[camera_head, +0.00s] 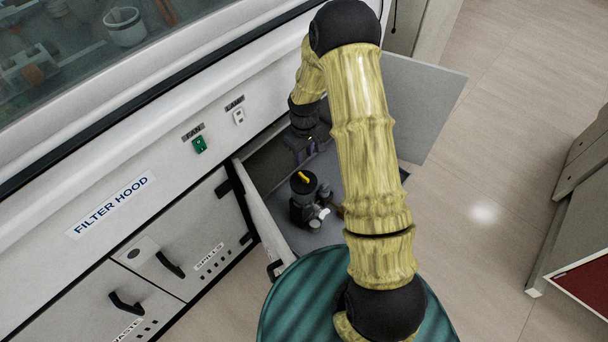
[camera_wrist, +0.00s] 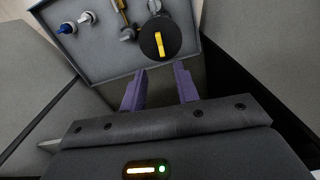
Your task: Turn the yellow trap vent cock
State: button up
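The yellow vent cock (camera_head: 304,177) is a small bar on top of a round black cap (camera_head: 299,187). The cap tops a dark vessel standing in the open cabinet under the hood. In the wrist view the yellow cock (camera_wrist: 160,44) lies beyond my fingertips, near the middle. My gripper (camera_wrist: 160,82) has two purple fingers spread apart with nothing between them. It is apart from the cock. In the head view my gripper (camera_head: 313,148) is inside the cabinet opening, behind the cap and partly hidden by my arm.
The grey tray (camera_wrist: 100,62) under the vessel also bears a blue-and-white fitting (camera_wrist: 68,28) and a brass-coloured stem (camera_wrist: 122,10). An open cabinet door (camera_head: 425,100) stands at the right, and another (camera_head: 262,210) at the left.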

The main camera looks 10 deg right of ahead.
aim_at(304, 176)
notch_tip(304, 176, down, 11)
jog(key=shift+f+b, duration=0.1)
jog(key=shift+b, duration=1.15)
grip_shut()
